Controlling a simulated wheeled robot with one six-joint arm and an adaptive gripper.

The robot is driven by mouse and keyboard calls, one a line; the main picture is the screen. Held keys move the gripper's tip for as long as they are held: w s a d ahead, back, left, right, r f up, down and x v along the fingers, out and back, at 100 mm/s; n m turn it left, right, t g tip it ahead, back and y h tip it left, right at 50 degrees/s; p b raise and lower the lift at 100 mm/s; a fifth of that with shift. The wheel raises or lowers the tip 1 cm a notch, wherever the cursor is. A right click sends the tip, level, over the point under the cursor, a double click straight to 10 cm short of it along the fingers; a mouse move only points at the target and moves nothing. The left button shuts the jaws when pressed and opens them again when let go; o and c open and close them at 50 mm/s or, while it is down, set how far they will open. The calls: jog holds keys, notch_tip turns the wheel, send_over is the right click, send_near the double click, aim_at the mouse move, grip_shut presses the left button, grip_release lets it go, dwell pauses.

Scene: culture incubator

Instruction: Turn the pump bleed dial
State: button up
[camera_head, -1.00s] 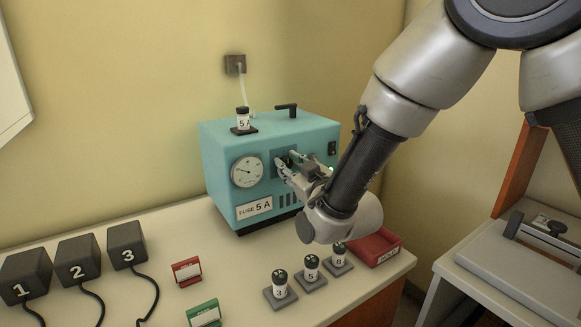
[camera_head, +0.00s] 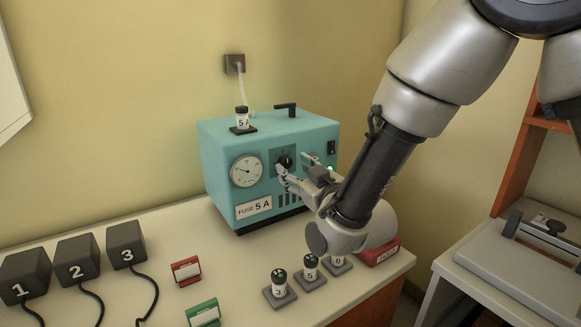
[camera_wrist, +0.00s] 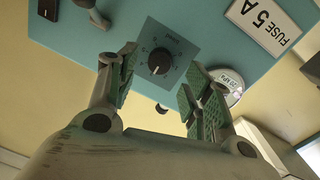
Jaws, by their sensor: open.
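The pump (camera_head: 222,150) is a teal box on the bench with a round gauge and a "FUSE 5 A" label. Its bleed dial (camera_head: 285,161) is a black knob on a dark square plate on the front face. In the wrist view the dial (camera_wrist: 159,62) shows between and beyond the finger pads, with a scale around it. My gripper (camera_head: 297,168) is in front of the pump face, close to the dial. In the wrist view my gripper (camera_wrist: 155,85) is open, its green-padded fingers apart with nothing between them. I cannot tell whether a finger touches the face.
The gauge (camera_head: 247,171) is left of the dial. A labelled fuse (camera_head: 242,120) stands on top of the pump. Several fuses, including one marked 3 (camera_head: 280,284), stand in front. A red tray (camera_head: 378,252) is partly behind my arm. Black numbered blocks (camera_head: 78,258) sit left.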

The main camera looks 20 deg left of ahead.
jog(key=v, duration=0.8)
jog(key=shift+s+d, duration=0.2)
jog(key=shift+d, duration=0.05)
jog(key=shift+w+r, duration=0.1)
jog(key=w+d+r+m+g+h, duration=0.1)
jog(key=w+d+r+m+h, duration=0.2)
jog(key=d, duration=0.9)
jog(key=w+d+r+m+g+h, duration=0.1)
jog(key=w+d+m+g+h, duration=0.2)
jog(key=d, duration=0.9)
jog(key=s+d+r+m+g+h, duration=0.1)
jog(key=s+d+m+g+h, duration=0.3)
jog(key=s+d, duration=1.6)
jog(key=d+m+h, duration=0.1)
jog(key=d+h, duration=0.2)
jog(key=d, duration=0.1)
jog(key=shift+r+m, duration=0.2)
jog(key=shift+m, duration=0.2)
